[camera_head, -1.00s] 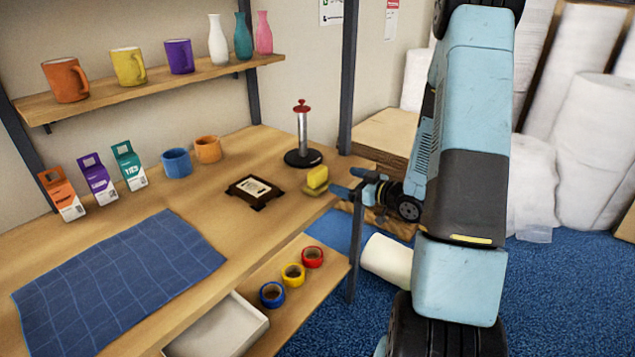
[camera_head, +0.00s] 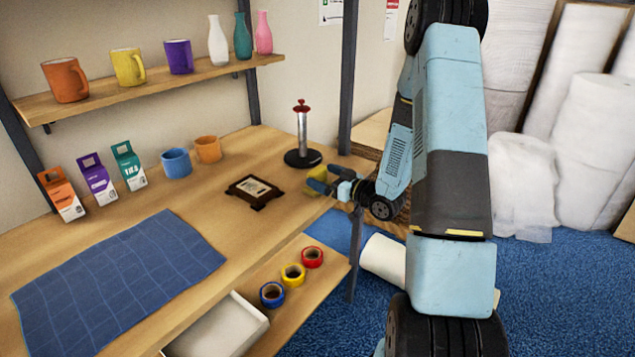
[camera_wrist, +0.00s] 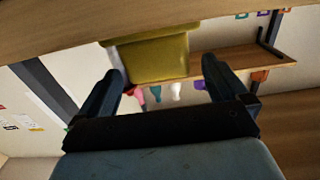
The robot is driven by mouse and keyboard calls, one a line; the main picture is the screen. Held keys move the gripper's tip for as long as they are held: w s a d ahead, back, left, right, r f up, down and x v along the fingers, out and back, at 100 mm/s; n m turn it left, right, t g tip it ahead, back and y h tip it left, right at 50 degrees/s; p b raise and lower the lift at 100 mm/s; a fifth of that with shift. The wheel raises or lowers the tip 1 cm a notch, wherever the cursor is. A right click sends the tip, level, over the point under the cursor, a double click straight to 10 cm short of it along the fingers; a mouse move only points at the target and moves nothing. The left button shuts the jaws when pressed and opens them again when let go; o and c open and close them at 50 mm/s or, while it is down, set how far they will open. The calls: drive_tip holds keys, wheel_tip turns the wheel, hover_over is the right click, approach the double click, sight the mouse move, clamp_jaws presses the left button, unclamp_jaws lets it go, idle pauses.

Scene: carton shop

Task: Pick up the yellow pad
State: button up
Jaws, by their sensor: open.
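The yellow pad (camera_head: 309,179) is at the right end of the wooden bench top, near its edge. My gripper (camera_head: 319,180) is open, with its fingers reaching over the pad from the right and partly hiding it. In the wrist view the yellow pad (camera_wrist: 150,58) is ahead of and between the two open fingers of my gripper (camera_wrist: 162,70), nearer the left one. I cannot tell whether the fingers touch it.
A red-topped metal stand (camera_head: 303,140) is just behind the pad, and a dark framed block (camera_head: 254,190) lies to its left. A dark post (camera_head: 348,80) rises at the back. Several tape rolls (camera_head: 293,274) sit on the lower shelf. A blue cloth (camera_head: 115,280) covers the bench's front left.

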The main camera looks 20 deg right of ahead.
sight(313, 172)
drive_tip(key=shift+f+x, duration=0.2)
drive_tip(key=shift+x, duration=1.1)
drive_tip(key=shift+f+x, duration=0.15)
drive_tip(key=shift+x, duration=1.15)
drive_tip(key=shift+w+d, duration=0.1)
drive_tip(key=shift+d, duration=0.05)
drive_tip(key=shift+c, duration=0.3)
drive_tip(key=c, duration=0.9)
drive_tip(key=shift+r, duration=0.1)
